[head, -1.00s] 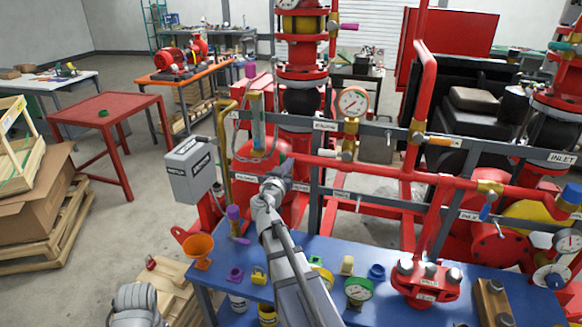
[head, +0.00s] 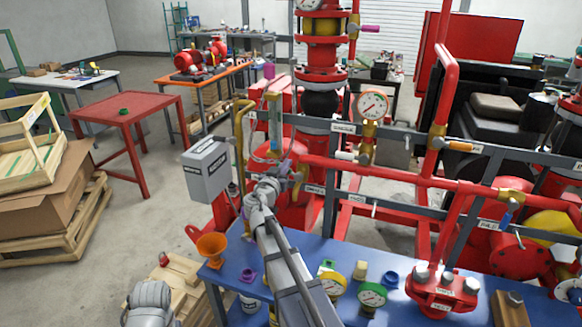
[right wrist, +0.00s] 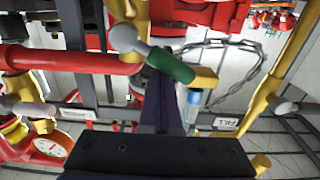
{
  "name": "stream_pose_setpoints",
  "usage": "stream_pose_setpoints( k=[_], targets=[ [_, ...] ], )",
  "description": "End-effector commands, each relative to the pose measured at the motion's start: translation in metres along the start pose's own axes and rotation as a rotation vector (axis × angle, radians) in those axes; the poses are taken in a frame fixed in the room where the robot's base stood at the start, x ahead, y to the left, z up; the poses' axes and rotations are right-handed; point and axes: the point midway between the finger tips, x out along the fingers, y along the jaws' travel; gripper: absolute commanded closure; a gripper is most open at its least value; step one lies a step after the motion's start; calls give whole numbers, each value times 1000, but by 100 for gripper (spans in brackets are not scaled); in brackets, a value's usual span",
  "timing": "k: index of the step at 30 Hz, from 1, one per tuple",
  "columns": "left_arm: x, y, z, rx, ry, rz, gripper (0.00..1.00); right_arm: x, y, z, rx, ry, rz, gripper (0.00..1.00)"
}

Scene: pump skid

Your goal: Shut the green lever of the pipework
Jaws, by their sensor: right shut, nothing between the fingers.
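The green lever (right wrist: 170,65) shows in the right wrist view as a green grip on a grey arm, slanting down to the right from a brass valve (right wrist: 131,22). My right gripper (right wrist: 163,88) is shut and empty, its dark fingers just below the green grip in that picture. I cannot tell whether they touch it. In the head view my right gripper (head: 272,183) is at the pipework left of a brass fitting (head: 299,178). I cannot make out the green lever there. My left gripper is out of view.
A grey box (head: 206,170) stands left of my right gripper. A red pipe (head: 400,180) and grey rails run to the right. Floor is open toward the red table (head: 125,108).

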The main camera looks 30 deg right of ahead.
Motion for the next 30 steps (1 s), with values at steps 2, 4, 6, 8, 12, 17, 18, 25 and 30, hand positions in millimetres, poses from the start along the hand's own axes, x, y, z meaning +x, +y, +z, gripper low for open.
stream_pose_setpoints(
  k=[2,4,6,8,12,17,18,25,30],
  targets=[
    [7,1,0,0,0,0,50,0,-5,7,0,0,-1,100],
    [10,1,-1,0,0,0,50,0,-8,10,0,0,0,100],
    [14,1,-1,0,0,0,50,0,-10,14,0,0,0,100],
    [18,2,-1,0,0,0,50,0,-12,18,0,0,0,100],
    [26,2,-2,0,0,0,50,0,-17,26,0,0,0,100],
    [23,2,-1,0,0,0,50,0,-16,23,0,0,0,100],
    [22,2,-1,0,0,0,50,0,-16,22,0,0,0,100],
    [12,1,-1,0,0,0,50,0,-16,12,0,0,1,100],
    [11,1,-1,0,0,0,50,0,-16,12,0,0,1,100]
  ],
)
